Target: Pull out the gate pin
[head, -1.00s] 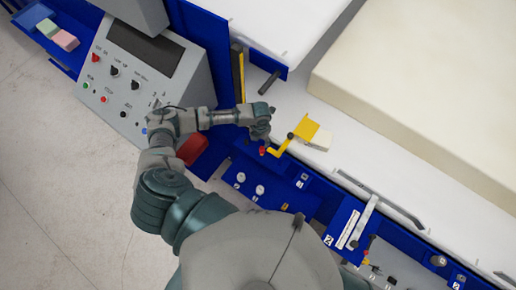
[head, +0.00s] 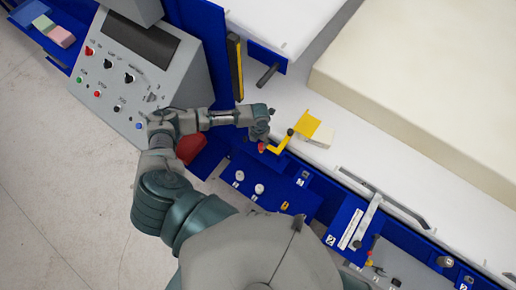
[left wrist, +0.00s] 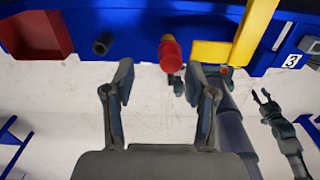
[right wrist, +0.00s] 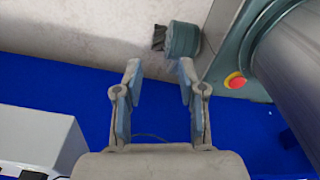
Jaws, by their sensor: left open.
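The gate pin shows as a red knob (head: 262,147) at the blue frame's edge, beside a yellow angled lever (head: 280,144). In the left wrist view the red knob (left wrist: 170,53) points toward me from the blue panel, with yellow metal just to its right. My left gripper (head: 262,128) is close to the knob in the head view. In the left wrist view its fingers (left wrist: 157,76) are spread, with the knob a little above and between the tips, nothing held. My right gripper (right wrist: 160,72) is open and empty; it does not show in the head view.
A grey control console (head: 140,65) stands left of the left forearm. A red tray (left wrist: 36,34) and a dark round peg (left wrist: 103,44) lie left of the knob. A large cream foam block (head: 420,80) lies on the white table. A blue surface (right wrist: 60,95) is below the right gripper.

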